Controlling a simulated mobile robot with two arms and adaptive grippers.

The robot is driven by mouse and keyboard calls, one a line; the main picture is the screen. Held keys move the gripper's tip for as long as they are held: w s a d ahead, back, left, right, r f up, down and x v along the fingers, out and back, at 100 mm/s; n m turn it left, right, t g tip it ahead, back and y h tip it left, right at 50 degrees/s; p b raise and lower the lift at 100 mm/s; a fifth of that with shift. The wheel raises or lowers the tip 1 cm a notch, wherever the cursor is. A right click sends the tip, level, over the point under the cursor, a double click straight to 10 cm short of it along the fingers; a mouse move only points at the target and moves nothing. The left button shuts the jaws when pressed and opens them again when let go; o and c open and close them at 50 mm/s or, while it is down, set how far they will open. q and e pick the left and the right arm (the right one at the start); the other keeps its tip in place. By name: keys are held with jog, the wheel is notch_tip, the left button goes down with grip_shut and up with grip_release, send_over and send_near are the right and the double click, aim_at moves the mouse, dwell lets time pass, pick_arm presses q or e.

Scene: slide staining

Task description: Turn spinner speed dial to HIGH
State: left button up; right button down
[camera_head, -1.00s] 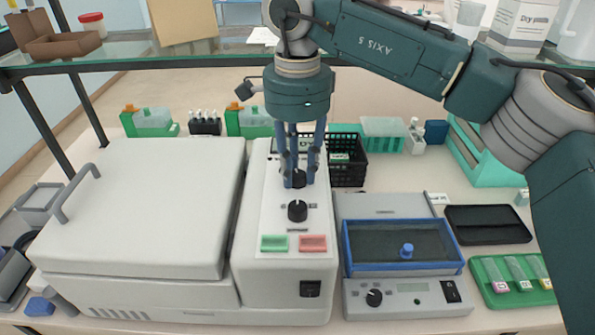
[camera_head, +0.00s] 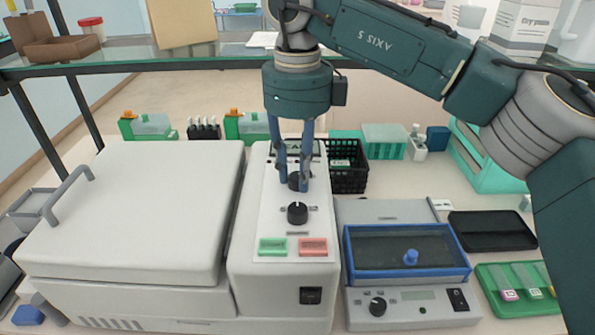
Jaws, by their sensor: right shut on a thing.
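The spinner (camera_head: 283,276) is the white machine with a tall control panel in the middle and a large lid (camera_head: 130,215) on its left. Two black dials sit on the panel, one above the other. My right gripper (camera_head: 294,184) points down and is shut on the upper dial (camera_head: 295,181), which its fingers partly hide. The lower dial (camera_head: 297,212) is free, with small labels beside it too small to read. My left gripper is not in view.
Below the dials are a green button (camera_head: 272,246), a red button (camera_head: 313,246) and a black switch (camera_head: 311,295). A blue-framed device (camera_head: 407,275) stands at the right. A black basket (camera_head: 349,182) is behind. A glass shelf (camera_head: 180,59) crosses above.

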aim_at(298, 175)
jog(key=shift+w+r+m, duration=0.1)
jog(key=shift+m, duration=0.5)
jog(key=c, duration=1.4)
grip_release()
notch_tip(298, 175, up, 12)
